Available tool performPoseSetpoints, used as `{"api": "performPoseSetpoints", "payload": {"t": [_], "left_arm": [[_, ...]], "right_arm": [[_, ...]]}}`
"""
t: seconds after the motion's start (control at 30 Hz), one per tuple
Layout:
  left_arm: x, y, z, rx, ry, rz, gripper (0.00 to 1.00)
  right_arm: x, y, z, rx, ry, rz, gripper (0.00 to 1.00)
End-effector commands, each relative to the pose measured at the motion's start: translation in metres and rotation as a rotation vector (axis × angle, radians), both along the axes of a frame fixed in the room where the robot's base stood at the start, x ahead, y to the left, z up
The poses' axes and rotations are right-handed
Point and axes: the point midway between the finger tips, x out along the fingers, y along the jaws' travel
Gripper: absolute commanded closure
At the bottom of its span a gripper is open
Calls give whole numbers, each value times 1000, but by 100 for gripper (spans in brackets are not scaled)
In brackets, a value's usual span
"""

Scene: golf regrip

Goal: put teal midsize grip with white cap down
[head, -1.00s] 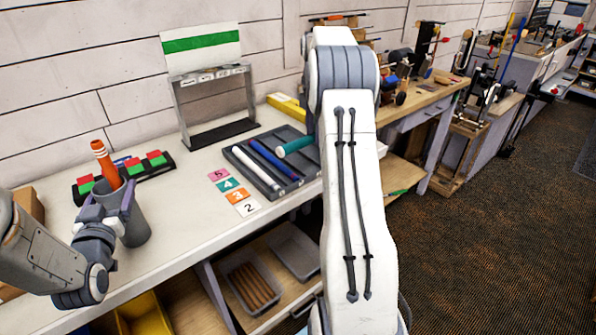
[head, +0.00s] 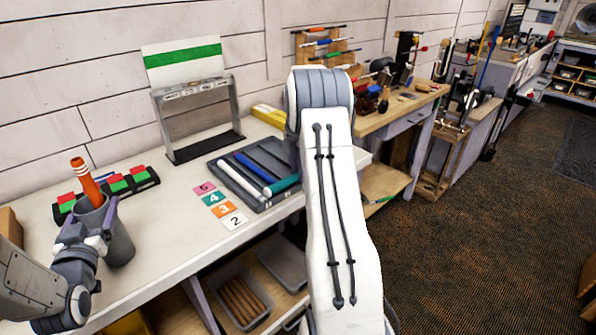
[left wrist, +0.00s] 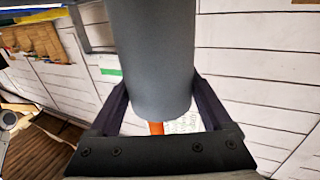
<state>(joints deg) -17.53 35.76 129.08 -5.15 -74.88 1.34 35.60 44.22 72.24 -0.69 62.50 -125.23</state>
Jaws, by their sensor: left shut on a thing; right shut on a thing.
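The teal grip (head: 283,184) sticks out from behind my white right arm, over the front right part of the dark grey tray (head: 222,160). It lies across the line of the other grips; I cannot tell if it touches the tray. Its white cap is not visible. My right gripper is hidden behind the arm. In the tray are a white grip (head: 240,180) and a blue grip (head: 255,167). My left gripper (head: 92,237) is shut around a dark grey cup (head: 120,245) with an orange grip (head: 85,180) in it; the cup fills the left wrist view (left wrist: 150,60).
Numbered cards (head: 222,209) lie left of the tray. A grey stand (head: 158,120) with a green-striped panel is behind. A black strip with red and green blocks (head: 115,180) is at the left. A yellow box (head: 268,116) lies at the back. Bins sit on the shelf below.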

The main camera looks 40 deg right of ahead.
Motion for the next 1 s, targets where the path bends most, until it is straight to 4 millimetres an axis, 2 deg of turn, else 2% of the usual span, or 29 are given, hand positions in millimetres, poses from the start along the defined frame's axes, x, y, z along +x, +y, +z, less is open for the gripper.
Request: {"api": "performPoseSetpoints", "payload": {"t": [0.1,0.13,0.17,0.2,0.5,0.63,0.77,1.0], "left_arm": [[0,0,0,0,-1,0,75],[0,0,0,0,-1,0,75],[0,0,0,0,-1,0,75],[0,0,0,0,-1,0,75],[0,0,0,0,-1,0,75],[0,0,0,0,-1,0,75],[0,0,0,0,-1,0,75],[0,0,0,0,-1,0,75]], "right_arm": [[0,0,-4,1,2,0,100],[0,0,-4,1,2,0,56],[0,0,-4,1,2,0,45],[0,0,-4,1,1,0,38],[0,0,-3,0,1,0,38],[0,0,8,-1,-2,0,38],[1,0,31,-3,-4,0,38],[0,1,83,-2,-3,0,38]]}}
